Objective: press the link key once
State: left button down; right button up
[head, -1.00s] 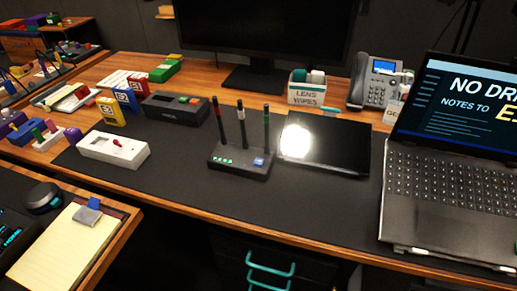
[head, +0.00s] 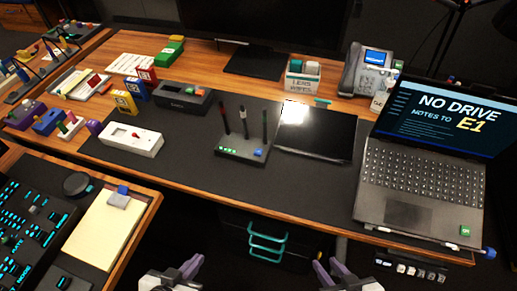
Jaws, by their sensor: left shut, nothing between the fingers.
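A small black box with several upright antennas (head: 243,147) stands on the dark desk mat. Its front has a row of lit green marks on the left and one blue key (head: 259,154) on the right. The blue key may be the link key; its label is too small to read. My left gripper (head: 192,266) is shut and empty at the bottom edge, in front of the desk and well short of the box. My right gripper (head: 328,266) is at the bottom edge further right, also apart from everything; its jaw opening is unclear.
An open laptop (head: 400,190) stands right of a black flat panel (head: 318,135). A notepad (head: 103,228) and control panel are at front left. The mat (head: 270,195) before the antenna box is clear.

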aim_at(257, 152)
jog(key=z, duration=3.35)
jog(key=k, duration=0.55)
jog(key=u, duration=1.8)
